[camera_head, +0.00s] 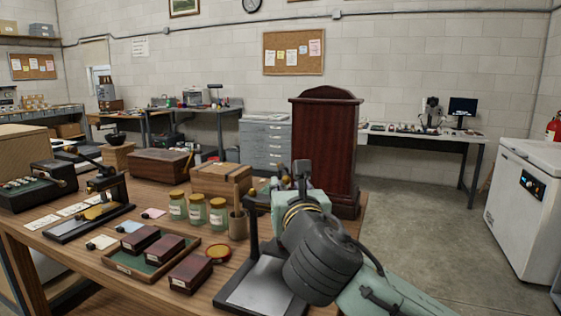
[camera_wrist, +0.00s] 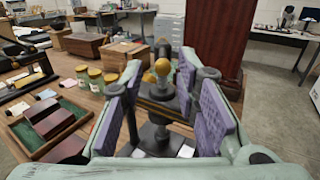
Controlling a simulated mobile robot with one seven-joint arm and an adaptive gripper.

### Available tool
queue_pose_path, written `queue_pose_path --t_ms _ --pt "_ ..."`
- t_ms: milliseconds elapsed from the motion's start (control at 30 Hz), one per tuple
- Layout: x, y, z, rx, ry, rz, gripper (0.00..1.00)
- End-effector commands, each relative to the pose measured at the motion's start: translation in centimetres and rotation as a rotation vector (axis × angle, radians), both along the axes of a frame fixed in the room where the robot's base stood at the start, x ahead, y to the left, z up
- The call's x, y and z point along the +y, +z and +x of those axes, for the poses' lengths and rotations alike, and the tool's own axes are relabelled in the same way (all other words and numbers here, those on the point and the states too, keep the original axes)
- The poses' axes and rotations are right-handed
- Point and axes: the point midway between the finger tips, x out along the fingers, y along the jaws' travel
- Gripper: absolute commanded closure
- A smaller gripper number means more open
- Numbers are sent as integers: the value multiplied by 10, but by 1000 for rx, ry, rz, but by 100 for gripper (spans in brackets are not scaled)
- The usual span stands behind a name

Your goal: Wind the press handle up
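A black press with an upright column (camera_head: 252,230) and a pale bed plate stands at the table's front edge, partly hidden by my arm in the head view. In the wrist view a brass ball knob (camera_wrist: 162,68) on a dark stem shows between my fingers, with dark press parts (camera_wrist: 158,135) below it. My gripper (camera_wrist: 163,90) is open, its purple-padded fingers on either side of the knob with visible gaps. In the head view my gripper (camera_head: 292,185) is over the press, mostly seen from behind. I cannot tell how deep the knob sits between the fingers.
A tray (camera_head: 125,268) with dark red boxes, several jars (camera_head: 197,212), a wooden crate (camera_head: 222,180) and a cup with a tool (camera_head: 237,226) stand left of the press. Another black device (camera_head: 92,218) is farther left. A tall red-brown cabinet (camera_head: 325,145) rises behind.

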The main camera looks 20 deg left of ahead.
Motion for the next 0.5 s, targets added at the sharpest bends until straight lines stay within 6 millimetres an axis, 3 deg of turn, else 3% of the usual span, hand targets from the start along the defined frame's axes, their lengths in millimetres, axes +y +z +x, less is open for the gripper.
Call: queue_pose_path --t_ms 133,500 --pt "3 0 14 1 -10 -14 71" --pt "36 1 73 2 -6 -11 71"
